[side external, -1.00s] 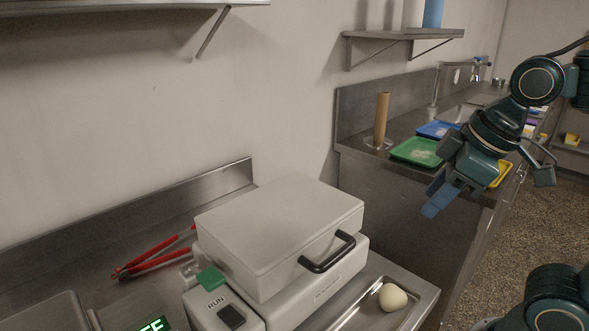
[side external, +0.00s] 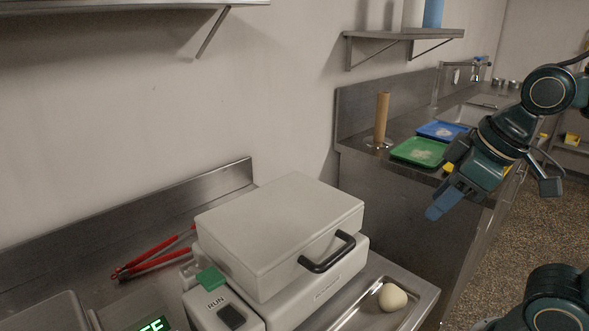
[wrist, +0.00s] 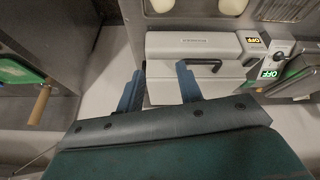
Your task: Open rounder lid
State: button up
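The rounder is a pale grey box-shaped machine (side external: 320,292) on the steel counter. Its lid (side external: 280,222) is down, with a black bar handle (side external: 327,253) on its front edge. In the wrist view the lid (wrist: 185,72) and handle (wrist: 207,64) lie past the fingers. My gripper (side external: 440,206) is in the air to the right of the rounder, apart from the handle. In the wrist view its two blue fingers (wrist: 160,88) are spread with nothing between them.
A dough ball (side external: 392,297) sits on a steel tray beside the rounder. Red-handled tongs (side external: 150,264) lie behind it. A green RUN-side button (side external: 211,279) is at its left. Green (side external: 418,152) and blue (side external: 440,130) boards and a wooden roll (side external: 381,118) are on the far counter.

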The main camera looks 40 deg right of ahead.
jog(key=w+a+r+n+g, duration=0.25)
jog(key=w+a+n, duration=0.2)
jog(key=n, duration=0.35)
jog(key=r+n, duration=0.1)
jog(key=n, duration=0.7)
send_over(340, 252)
jog(key=s, duration=0.3)
jog(key=shift+w+g, duration=0.1)
jog(key=shift+g, duration=0.25)
jog(key=f, duration=0.4)
jog(key=w+f, duration=0.1)
jog(key=f, duration=0.4)
jog(key=w+f, duration=0.1)
jog(key=f, duration=0.3)
jog(key=shift+w+f, duration=0.25)
grip_shut()
